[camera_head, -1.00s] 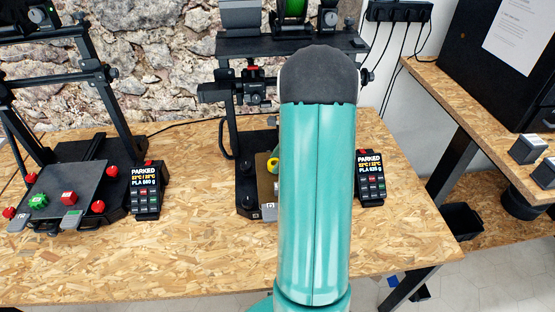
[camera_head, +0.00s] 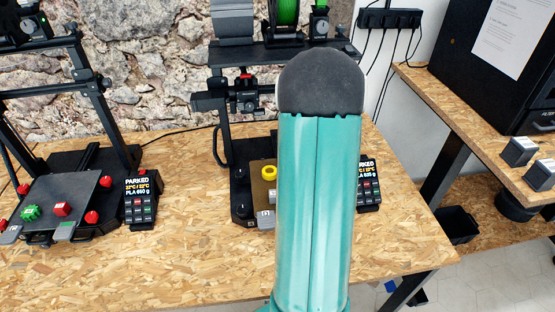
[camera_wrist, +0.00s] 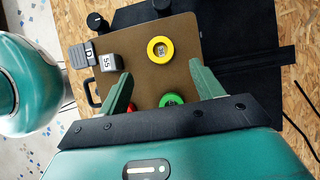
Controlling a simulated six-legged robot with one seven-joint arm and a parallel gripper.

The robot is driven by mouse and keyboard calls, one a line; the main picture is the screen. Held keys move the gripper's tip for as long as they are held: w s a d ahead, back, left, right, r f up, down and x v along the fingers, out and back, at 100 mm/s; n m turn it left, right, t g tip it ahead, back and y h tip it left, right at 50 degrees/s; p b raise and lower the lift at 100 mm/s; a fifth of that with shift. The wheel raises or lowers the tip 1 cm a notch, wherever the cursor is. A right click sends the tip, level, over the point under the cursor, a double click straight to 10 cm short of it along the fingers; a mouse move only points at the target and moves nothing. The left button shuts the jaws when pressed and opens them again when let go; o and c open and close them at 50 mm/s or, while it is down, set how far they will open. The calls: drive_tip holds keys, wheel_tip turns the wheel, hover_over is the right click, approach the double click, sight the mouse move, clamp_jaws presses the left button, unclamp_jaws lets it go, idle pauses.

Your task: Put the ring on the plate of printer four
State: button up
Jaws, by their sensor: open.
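A yellow ring (camera_head: 269,172) lies on the brown plate (camera_head: 262,194) of the right printer; it also shows in the wrist view (camera_wrist: 160,49), lying flat with a small grey marked piece in its middle. My gripper (camera_wrist: 161,70) is over this plate with its two green fingers apart and nothing between the tips. The yellow ring is just beyond the fingertips, apart from them. A green round piece (camera_wrist: 171,100) and a red piece (camera_wrist: 132,107) show partly between the fingers and the palm. In the head view my arm hides the gripper. Which printer is four I cannot tell.
A grey block marked 55 (camera_wrist: 110,62) and a D tag (camera_wrist: 82,55) are at the plate's edge. The left printer's dark plate (camera_head: 62,190) bears green and red pieces. A control box (camera_head: 140,203) stands between the printers. The table front is clear.

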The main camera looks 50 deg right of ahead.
drive_tip(key=v, duration=0.3)
idle(0.7)
